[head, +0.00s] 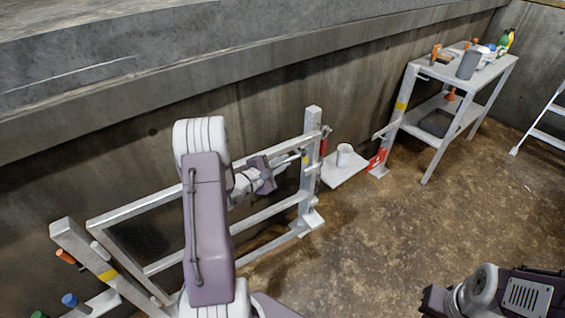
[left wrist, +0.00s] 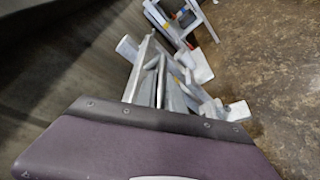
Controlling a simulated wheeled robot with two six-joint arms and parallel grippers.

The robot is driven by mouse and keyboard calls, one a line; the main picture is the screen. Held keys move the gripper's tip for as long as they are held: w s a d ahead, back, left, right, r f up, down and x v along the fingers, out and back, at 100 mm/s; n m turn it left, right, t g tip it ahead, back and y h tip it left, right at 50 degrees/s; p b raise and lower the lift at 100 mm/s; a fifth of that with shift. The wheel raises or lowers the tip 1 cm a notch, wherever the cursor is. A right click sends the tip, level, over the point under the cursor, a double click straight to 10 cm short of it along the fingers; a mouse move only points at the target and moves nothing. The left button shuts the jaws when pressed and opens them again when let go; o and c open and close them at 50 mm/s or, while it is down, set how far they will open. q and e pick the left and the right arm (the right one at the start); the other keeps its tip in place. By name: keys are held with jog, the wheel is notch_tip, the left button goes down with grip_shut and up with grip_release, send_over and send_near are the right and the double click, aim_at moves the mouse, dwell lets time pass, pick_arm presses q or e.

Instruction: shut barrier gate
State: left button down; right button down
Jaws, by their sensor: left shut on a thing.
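The barrier gate (head: 178,261) is a grey metal frame of rails. It spans from the left post (head: 77,245), which has a yellow band, to the right post (head: 312,130). Its right end looks close beside the right post; I cannot tell if it touches or is latched. My left gripper (head: 292,158) is shut on the gate near that end, at upper-rail height; my arm hides part of the rails. In the left wrist view, gate bars (left wrist: 146,75) run beyond my purple wrist. A red piece (head: 323,145) sits at the right post. My right gripper (head: 436,300) is low right, its fingers unclear.
A small grey shelf (head: 336,176) with a white cup (head: 344,154) is right of the post. A metal rack (head: 432,74) with bottles and tools stands farther right, near a white ladder (head: 545,133). A concrete wall (head: 270,114) runs behind the gate. The brown floor (head: 400,225) is clear.

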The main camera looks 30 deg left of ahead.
aim_at(271, 150)
pick_arm(q)
jog(key=shift+n+y, duration=0.6)
jog(key=shift+y, duration=0.3)
jog(key=w+a, duration=0.1)
jog(key=a, duration=0.1)
jog(key=w+a+b, duration=0.1)
jog(key=w+a, duration=0.1)
jog(key=a, duration=0.1)
jog(key=shift+w+a+f+b, duration=0.1)
jog(key=shift+a+f+b, duration=0.05)
jog(key=shift+a+b, duration=0.2)
jog(key=shift+a, duration=0.25)
jog(key=shift+w+a+r, duration=0.1)
jog(key=shift+r, duration=0.3)
jog(key=c, duration=1.8)
grip_release()
jog(key=o, duration=0.3)
jog(key=shift+a+f, duration=0.1)
jog(key=shift+a, duration=0.1)
jog(key=shift+o, duration=0.2)
jog(key=shift+d+f, duration=0.1)
